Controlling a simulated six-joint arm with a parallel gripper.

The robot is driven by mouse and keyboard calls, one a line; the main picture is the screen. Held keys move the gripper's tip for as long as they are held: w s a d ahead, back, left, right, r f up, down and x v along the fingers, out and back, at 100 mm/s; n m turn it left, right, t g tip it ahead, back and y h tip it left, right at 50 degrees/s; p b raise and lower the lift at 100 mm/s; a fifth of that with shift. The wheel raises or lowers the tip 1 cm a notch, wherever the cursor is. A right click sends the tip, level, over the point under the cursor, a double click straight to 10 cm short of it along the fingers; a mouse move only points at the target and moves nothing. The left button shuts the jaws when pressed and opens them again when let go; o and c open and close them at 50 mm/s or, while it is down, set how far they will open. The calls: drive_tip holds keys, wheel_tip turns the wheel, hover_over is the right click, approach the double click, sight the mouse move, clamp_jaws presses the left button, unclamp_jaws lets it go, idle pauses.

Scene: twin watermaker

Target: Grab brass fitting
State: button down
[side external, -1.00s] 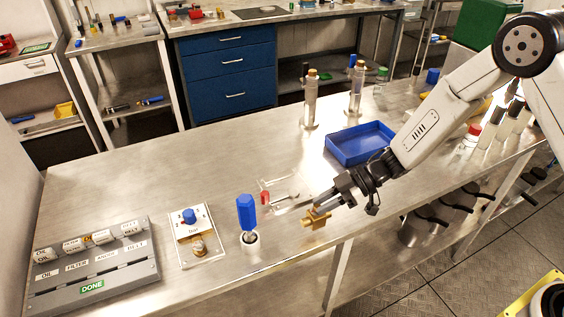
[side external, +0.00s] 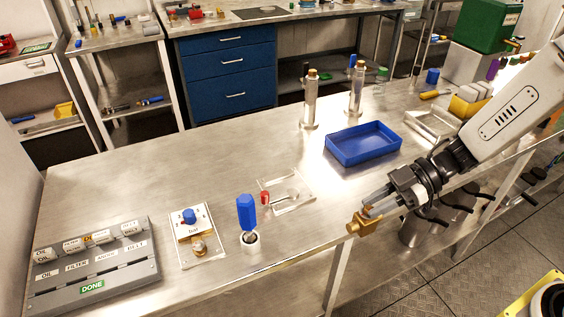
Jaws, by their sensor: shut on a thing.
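The brass fitting (side external: 364,226) is a small gold-coloured piece at the front edge of the steel bench, on the right of the centre. My gripper (side external: 372,210) is shut on it, with the fingers pointing down and left. The fitting appears to be held clear of the bench, at or just past its front edge. The fingers hide part of its upper side.
An empty blue tray (side external: 362,144) lies behind my gripper. Two metal cylinders stand behind.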

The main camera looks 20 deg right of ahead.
drive_tip(key=shift+s+d+r, duration=0.2)
drive_tip(key=shift+s+r, duration=0.1)
drive_tip(key=shift+s, duration=0.3)
drive_tip(key=shift+s+d+r, duration=0.15)
drive_tip(key=shift+s+r, duration=0.15)
drive_tip(key=shift+s, duration=0.25)
